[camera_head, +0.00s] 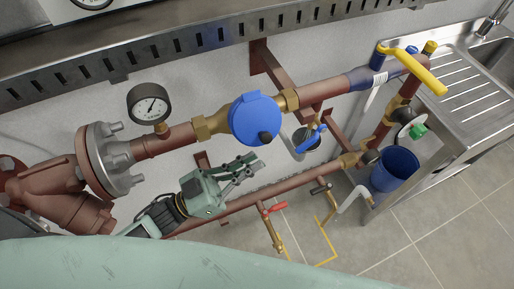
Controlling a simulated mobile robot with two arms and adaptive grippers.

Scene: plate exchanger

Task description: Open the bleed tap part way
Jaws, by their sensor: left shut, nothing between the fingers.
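Several small taps show, and I cannot tell for certain which is the bleed tap. A red-handled tap (273,209) hangs on a brass stem below the lower pipe. A dark-handled tap (321,188) sits to its right, near a pale bent spout (352,199). A blue-handled valve (312,136) is higher up. My left gripper (252,163) is shut and empty, just below the round blue meter (255,118) in the picture. It is apart from all these handles. My right gripper is not in view.
Reddish pipes (330,88) run along the wall, with a pressure gauge (149,103) at left. A large yellow lever (415,67) is at upper right. A blue bucket (395,170) stands beside the steel sink unit (465,100). The tiled floor (420,235) is open at lower right.

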